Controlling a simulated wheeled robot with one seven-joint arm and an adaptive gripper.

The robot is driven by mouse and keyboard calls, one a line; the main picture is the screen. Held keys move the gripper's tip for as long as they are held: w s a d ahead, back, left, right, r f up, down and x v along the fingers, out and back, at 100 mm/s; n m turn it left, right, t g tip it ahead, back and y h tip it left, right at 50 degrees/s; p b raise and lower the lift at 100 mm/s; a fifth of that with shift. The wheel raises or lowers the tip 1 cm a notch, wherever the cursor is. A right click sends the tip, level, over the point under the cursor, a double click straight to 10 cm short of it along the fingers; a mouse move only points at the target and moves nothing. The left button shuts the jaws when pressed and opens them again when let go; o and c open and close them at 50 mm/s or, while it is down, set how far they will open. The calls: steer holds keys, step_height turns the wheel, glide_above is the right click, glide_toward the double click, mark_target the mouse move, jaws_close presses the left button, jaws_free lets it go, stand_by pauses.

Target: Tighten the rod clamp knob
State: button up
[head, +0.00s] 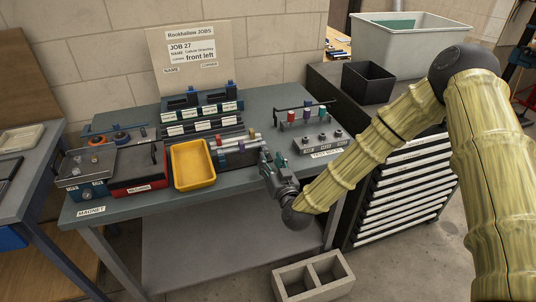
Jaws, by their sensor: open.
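My gripper (272,160) is open at the right front part of the grey-green workbench (253,102). Its fingers point toward the back, just right of a dark rack (237,159) of rods with coloured ends (222,142). No rod shows clearly between the fingers, and I cannot tell whether they touch anything. I cannot tell which part is the rod clamp knob; it is too small to identify or hidden by the gripper. Dark labelled fixtures with blue tops (192,97) stand at the back of the bench.
A yellow tray (193,163), a red box (138,172) and a metal tray (85,165) stand at the left. A stand with coloured pieces (305,114) and a grey block with knobs (318,142) stand at the right. A job board (190,60) rises behind.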

mark_target(266, 153)
steer(key=shift+p+x, duration=0.3)
steer(key=shift+x, duration=1.3)
steer(key=shift+c, duration=0.3)
jaws_close()
